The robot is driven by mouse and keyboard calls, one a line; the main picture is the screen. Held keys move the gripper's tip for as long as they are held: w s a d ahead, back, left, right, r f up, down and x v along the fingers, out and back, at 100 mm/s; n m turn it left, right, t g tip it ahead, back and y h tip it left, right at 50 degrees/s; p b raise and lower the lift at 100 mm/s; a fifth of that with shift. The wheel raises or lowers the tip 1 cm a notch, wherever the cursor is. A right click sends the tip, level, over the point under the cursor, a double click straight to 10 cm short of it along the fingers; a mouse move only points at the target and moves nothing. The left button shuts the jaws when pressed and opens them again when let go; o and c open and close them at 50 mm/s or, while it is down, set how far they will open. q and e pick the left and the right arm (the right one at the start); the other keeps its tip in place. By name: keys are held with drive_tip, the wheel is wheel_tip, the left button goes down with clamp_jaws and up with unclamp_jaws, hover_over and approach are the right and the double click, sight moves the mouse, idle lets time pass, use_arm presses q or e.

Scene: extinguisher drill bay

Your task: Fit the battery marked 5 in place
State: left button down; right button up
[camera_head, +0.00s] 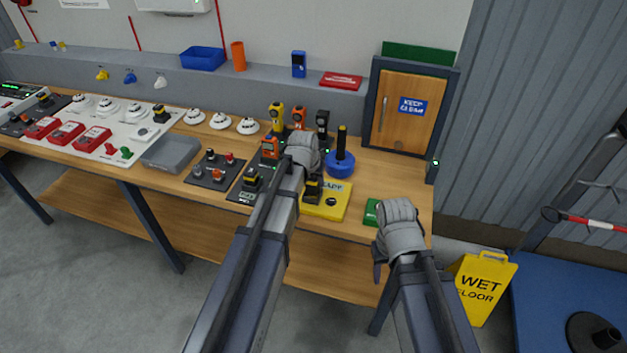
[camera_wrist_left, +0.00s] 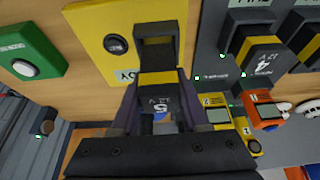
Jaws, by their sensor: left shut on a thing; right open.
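My left gripper (camera_head: 310,170) is over the yellow plate (camera_head: 330,208) near the bench's front. In the left wrist view, its two fingers (camera_wrist_left: 156,112) are shut on the battery marked 5 (camera_wrist_left: 158,98), which is black with a yellow stripe. The yellow plate (camera_wrist_left: 97,18) has a round black button (camera_wrist_left: 116,44) and a black socket (camera_wrist_left: 154,45). The battery overlaps the socket in that view; I cannot tell whether it is in it or just above it. My right gripper (camera_head: 380,264) is open and empty in front of the bench's right end.
A battery marked 4 (camera_wrist_left: 258,62) stands on a dark panel beside the yellow plate. A green box (camera_wrist_left: 28,58) is on the plate's other side. A blue round base with a black post (camera_head: 341,164) and several handheld devices stand behind. A yellow wet-floor sign (camera_head: 482,285) is at the right.

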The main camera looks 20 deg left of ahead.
use_arm(q)
drive_tip(key=shift+f+b, duration=0.75)
idle(0.7)
unclamp_jaws()
idle(0.6)
drive_tip(key=shift+r+p, duration=3.55)
